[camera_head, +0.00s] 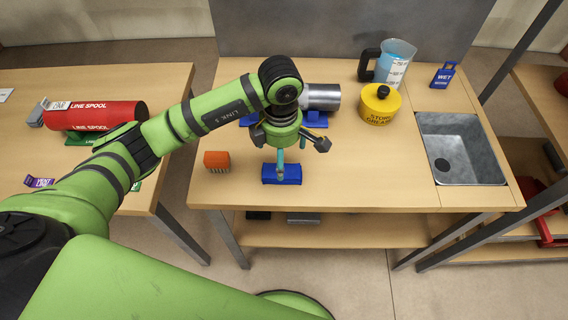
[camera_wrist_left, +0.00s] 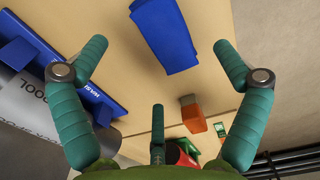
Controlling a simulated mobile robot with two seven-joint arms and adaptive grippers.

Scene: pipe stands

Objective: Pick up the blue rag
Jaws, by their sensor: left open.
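The blue rag (camera_head: 283,179) lies as a folded block on the middle table near its front edge. My left gripper (camera_head: 281,160) is right over it in the head view, pointing down, and its fingers hide part of the rag. In the left wrist view the rag (camera_wrist_left: 165,36) shows at the top, beyond the spread fingers of the open, empty left gripper (camera_wrist_left: 159,60). It is not enclosed by them. Whether a fingertip touches the rag I cannot tell. My right gripper is not in view.
An orange brush (camera_head: 217,161) lies left of the rag. Behind my gripper a silver pipe (camera_head: 322,97) rests on a blue stand (camera_head: 317,120). A yellow grease pot (camera_head: 380,107), a jug (camera_head: 393,66) and a sink (camera_head: 462,150) are to the right. The table between rag and sink is clear.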

